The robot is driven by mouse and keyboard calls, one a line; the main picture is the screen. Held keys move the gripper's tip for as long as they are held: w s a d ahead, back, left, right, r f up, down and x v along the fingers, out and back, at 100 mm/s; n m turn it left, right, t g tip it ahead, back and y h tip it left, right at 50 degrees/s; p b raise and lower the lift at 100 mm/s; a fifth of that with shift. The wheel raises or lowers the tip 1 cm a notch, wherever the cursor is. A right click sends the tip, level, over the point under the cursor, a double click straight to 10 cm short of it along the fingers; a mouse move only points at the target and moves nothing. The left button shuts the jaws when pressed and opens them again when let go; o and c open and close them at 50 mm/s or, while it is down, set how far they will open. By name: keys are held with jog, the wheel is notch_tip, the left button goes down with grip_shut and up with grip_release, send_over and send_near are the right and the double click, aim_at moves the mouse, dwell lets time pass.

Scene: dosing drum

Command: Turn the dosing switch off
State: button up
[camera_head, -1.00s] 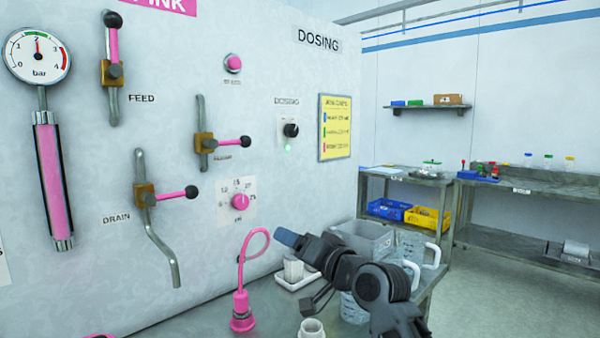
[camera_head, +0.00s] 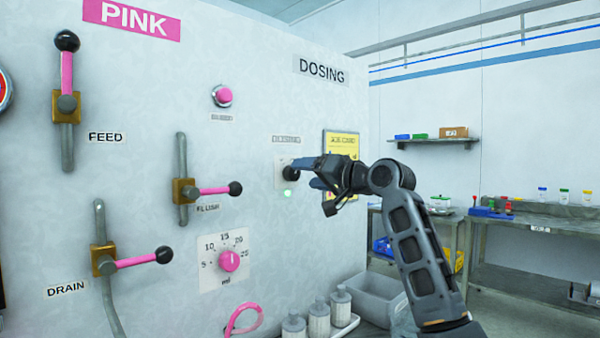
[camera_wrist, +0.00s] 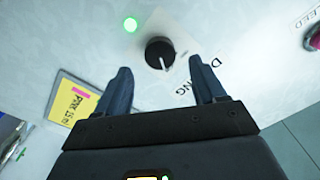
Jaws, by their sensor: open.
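The dosing switch is a black rotary knob (camera_head: 291,173) on a pale plate under a small DOSING label on the white panel. A green lamp (camera_head: 288,192) glows just below it. In the wrist view the knob (camera_wrist: 160,53) shows a white pointer line, and the lamp (camera_wrist: 130,24) is lit green. My gripper (camera_head: 308,172) is at the panel by the knob. In the wrist view my gripper (camera_wrist: 165,82) is open, with its two blue fingers apart and the knob just beyond and between their tips. I cannot tell whether a finger touches it.
A yellow notice (camera_head: 342,145) hangs right of the switch, partly behind my gripper. The pink dose dial (camera_head: 229,261) and the flush lever (camera_head: 215,190) are to the left. White bottles (camera_head: 319,318) and a grey bin (camera_head: 370,296) stand below.

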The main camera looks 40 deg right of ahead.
aim_at(295, 172)
jog(key=shift+w+a, duration=0.1)
jog(key=shift+w, duration=1.85)
jog(key=shift+c, duration=0.4)
jog(key=c, duration=1)
jog(key=shift+n, duration=0.4)
jog(key=shift+f+n+b, duration=0.15)
jog(key=shift+n+b, duration=0.6)
jog(key=shift+n, duration=0.25)
jog(key=n+b, duration=0.2)
jog(key=n, duration=0.1)
jog(key=shift+n, duration=0.3)
jog(key=n+b, duration=0.2)
jog(key=n, duration=0.3)
jog(key=shift+b, duration=0.35)
jog(key=shift+r+n, duration=0.2)
jog(key=shift+n, duration=0.2)
